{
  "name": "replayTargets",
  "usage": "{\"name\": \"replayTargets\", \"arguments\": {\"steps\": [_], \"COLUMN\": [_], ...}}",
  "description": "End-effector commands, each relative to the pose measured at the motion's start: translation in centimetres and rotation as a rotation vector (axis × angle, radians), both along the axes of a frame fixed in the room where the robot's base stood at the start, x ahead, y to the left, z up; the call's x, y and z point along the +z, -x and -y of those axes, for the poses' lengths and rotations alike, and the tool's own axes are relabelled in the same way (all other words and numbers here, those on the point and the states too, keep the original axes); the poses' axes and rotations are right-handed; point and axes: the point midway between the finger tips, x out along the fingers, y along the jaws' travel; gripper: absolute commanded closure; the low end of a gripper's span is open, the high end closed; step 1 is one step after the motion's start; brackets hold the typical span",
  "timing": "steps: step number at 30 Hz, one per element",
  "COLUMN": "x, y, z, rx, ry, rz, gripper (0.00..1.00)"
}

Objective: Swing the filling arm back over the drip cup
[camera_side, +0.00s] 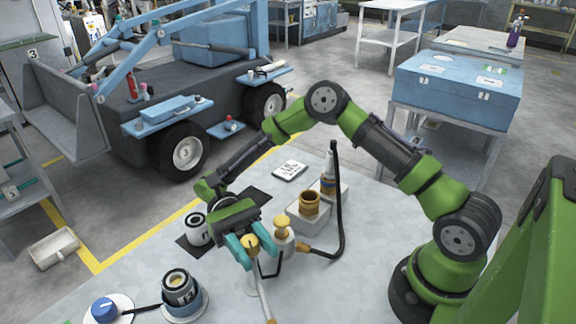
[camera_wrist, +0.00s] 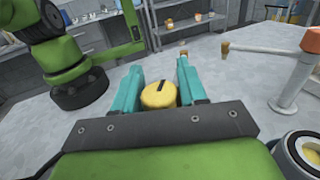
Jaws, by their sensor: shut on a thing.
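My gripper (camera_side: 248,252) has its teal fingers closed around a yellow knob (camera_side: 251,243). In the wrist view my gripper (camera_wrist: 160,85) shows the knob (camera_wrist: 158,95) with a dark mark on top. A slim pale arm (camera_side: 265,298), apparently the filling arm, runs from below the knob toward the near edge; its brown tip (camera_wrist: 183,52) shows past a finger. Its joint is partly hidden. A labelled dark cup (camera_side: 180,287) stands left of my gripper, and a brass-coloured cup (camera_side: 309,204) stands on a block behind right. I cannot tell which is the drip cup.
A pale fitting with a yellow top (camera_side: 283,228) and a black hose (camera_side: 341,205) stand close behind right. A white can (camera_side: 196,230) is behind left, a blue knob (camera_side: 104,309) front left. An orange-topped post (camera_wrist: 305,70) with a side arm stands right in the wrist view.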

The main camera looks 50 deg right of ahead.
Motion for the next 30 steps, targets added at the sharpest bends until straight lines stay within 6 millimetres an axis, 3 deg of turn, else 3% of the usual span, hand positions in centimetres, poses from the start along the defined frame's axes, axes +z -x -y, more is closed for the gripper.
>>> {"name": "replayTargets", "arguments": {"steps": [7, 8, 12, 22, 30], "x": [0.1, 0.1, 0.1, 0.0, 0.0], "y": [0.0, 0.0, 0.1, -0.2, -3.3], "z": [0.0, 0.0, 0.0, 0.1, 1.1], "rx": [0.001, 0.002, 0.002, 0.002, 0.001], "ry": [0.000, 0.000, 0.000, -0.002, -0.007], "rz": [-0.001, -0.001, -0.001, 0.001, -0.001], "gripper": [1.00, 0.57, 0.37, 0.37, 0.37]}}
